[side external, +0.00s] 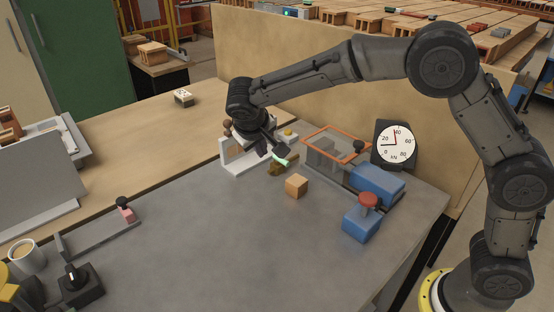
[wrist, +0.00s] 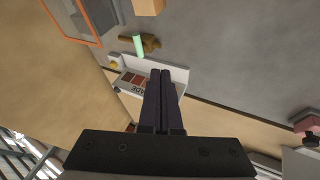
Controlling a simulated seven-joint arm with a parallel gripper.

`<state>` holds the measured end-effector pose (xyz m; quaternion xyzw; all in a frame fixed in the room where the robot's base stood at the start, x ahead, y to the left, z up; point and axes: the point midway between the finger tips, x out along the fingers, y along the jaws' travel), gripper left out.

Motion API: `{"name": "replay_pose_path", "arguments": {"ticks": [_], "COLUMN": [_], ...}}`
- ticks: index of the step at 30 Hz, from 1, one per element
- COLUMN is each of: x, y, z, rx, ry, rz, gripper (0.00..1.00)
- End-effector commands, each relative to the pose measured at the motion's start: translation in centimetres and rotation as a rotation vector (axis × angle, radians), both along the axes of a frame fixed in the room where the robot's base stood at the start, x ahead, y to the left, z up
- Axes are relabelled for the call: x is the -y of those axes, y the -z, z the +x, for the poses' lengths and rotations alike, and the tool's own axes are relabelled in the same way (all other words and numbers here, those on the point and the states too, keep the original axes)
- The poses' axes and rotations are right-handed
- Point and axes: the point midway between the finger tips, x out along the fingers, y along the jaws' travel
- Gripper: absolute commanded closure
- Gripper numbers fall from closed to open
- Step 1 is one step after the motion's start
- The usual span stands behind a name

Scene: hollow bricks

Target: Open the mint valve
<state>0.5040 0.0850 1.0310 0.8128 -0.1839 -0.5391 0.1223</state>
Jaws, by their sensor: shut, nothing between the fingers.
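The mint valve has a mint-green lever (side external: 280,161) on a small brass body (side external: 276,170), low on the grey bench top. In the wrist view the mint lever (wrist: 138,45) looks set across the brass body (wrist: 152,44). My gripper (side external: 282,153) is shut and empty, just above and beside the valve in the side view. In the wrist view my gripper's fingertips (wrist: 160,71) lie together, pointing toward the valve with a gap in the picture. Whether they touch it cannot be told from the side view, where they overlap the lever's surroundings.
A white stand (side external: 238,160) is right by the gripper. A wooden cube (side external: 296,185), an orange-rimmed frame (side external: 336,143), a blue block with a red knob (side external: 361,224) and a dial gauge (side external: 394,144) stand to the right. The bench's front middle is clear.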

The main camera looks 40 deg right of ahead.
Motion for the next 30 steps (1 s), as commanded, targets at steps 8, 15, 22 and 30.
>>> {"name": "replay_pose_path", "arguments": {"ticks": [8, 15, 22, 30], "x": [0.3, 1.9, 3.9, 7.1], "y": [0.4, 3.4, 7.2, 8.8], "z": [0.1, 1.3, 2.9, 3.5], "rx": [-0.002, -0.004, -0.004, -0.001], "ry": [0.001, 0.004, 0.004, 0.003], "rz": [-0.001, -0.001, -0.002, 0.001], "gripper": [1.0, 1.0, 1.0, 1.0]}}
